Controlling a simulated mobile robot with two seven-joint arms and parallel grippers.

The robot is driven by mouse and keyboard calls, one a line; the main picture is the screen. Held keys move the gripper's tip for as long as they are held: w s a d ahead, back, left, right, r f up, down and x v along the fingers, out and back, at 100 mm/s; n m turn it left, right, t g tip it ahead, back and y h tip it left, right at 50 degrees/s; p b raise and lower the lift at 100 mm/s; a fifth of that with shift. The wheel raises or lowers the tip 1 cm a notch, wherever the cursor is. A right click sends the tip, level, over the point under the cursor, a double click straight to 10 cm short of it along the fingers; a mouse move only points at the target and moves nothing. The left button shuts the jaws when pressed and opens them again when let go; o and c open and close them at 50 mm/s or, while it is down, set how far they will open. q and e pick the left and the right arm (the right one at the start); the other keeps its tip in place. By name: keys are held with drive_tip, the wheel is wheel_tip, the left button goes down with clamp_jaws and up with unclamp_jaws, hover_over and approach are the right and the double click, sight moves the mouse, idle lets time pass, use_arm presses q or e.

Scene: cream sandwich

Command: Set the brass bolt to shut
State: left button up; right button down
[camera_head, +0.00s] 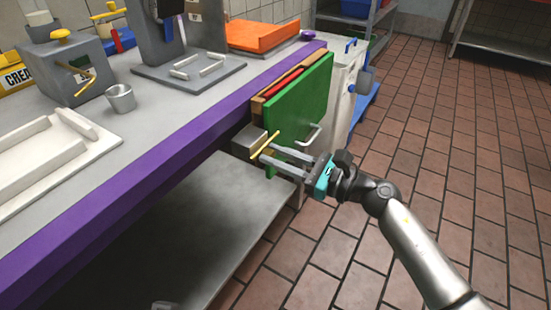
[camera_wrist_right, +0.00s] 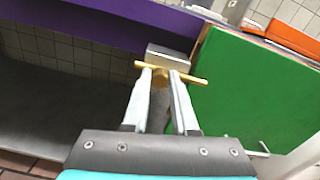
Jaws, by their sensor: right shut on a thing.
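The brass bolt (camera_head: 265,145) is a thin yellow bar at a small grey block (camera_head: 246,141) under the counter's purple edge, beside the green panel. In the right wrist view the bolt (camera_wrist_right: 200,80) lies crosswise and slightly tilted, in front of the block (camera_wrist_right: 168,55). My right gripper (camera_head: 269,156) is shut on the bolt near its middle, with one fingertip on each side of its centre, as the wrist view (camera_wrist_right: 163,74) shows. The fingers hide part of the bolt's middle. My left gripper is not in view.
The green panel (camera_head: 300,103) with a metal handle (camera_head: 309,137) stands just right of the bolt. The purple counter edge (camera_head: 140,160) runs above it. A grey lower shelf (camera_head: 200,215) lies below. Tiled floor (camera_head: 450,140) at the right is open.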

drive_tip(key=shift+w+d, duration=0.15)
drive_tip(key=shift+d, duration=0.05)
drive_tip(key=c, duration=0.8)
unclamp_jaws()
drive_tip(key=shift+o, duration=0.6)
drive_tip(key=shift+s+d, duration=0.3)
drive_tip(key=shift+d, duration=0.05)
use_arm(q)
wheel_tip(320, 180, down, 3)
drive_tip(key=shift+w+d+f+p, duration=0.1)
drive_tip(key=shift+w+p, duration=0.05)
drive_tip(key=shift+p, duration=0.6)
use_arm(e)
drive_tip(key=v, duration=1.4)
drive_tip(key=shift+s+d, duration=0.1)
drive_tip(key=shift+d, duration=0.05)
